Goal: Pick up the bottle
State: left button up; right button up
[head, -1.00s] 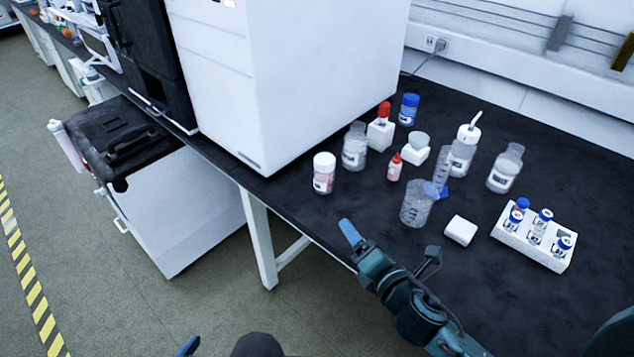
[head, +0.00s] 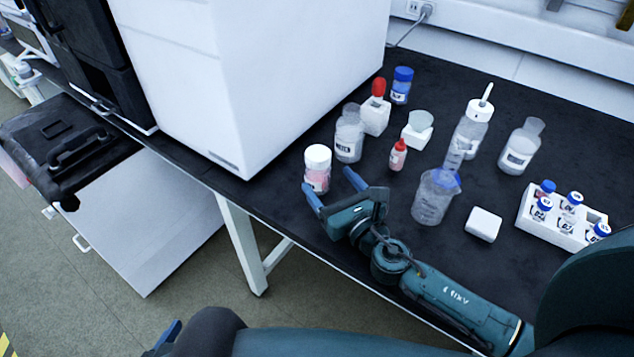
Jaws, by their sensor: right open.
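Several bottles stand on the black bench, and the task does not say which one is meant. Nearest my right gripper (head: 330,184) is a small white-capped bottle (head: 317,170) with pink contents or label, standing upright. The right gripper is open and empty. Its two blue fingertips are just in front of this bottle, one to its lower left and one to its right; I cannot tell if they touch it. A blue fingertip, seemingly of my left gripper (head: 168,335), shows at the bottom edge; the rest is hidden.
A wash bottle (head: 471,133), another bottle (head: 520,148), a white block (head: 484,224) and a vial rack (head: 560,230) stand farther right. A large white instrument (head: 200,80) is left.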

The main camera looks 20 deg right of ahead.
jog(key=shift+w+a+f, duration=0.1)
jog(key=shift+w+f, duration=0.35)
jog(key=shift+w, duration=0.15)
jog(key=w, duration=0.3)
jog(key=w+a, duration=0.1)
jog(key=w, duration=0.2)
jog(key=shift+w+a, duration=0.15)
pick_arm(q)
jog(key=shift+a+r, duration=0.15)
jog(key=shift+r, duration=0.1)
pick_arm(e)
jog(key=shift+c, duration=0.4)
jog(key=c, duration=1)
pick_arm(q)
jog(key=shift+w+r+t, duration=0.1)
jog(key=shift+r+t, duration=0.15)
jog(key=shift+t, duration=0.05)
pick_arm(e)
jog(key=shift+c, duration=0.5)
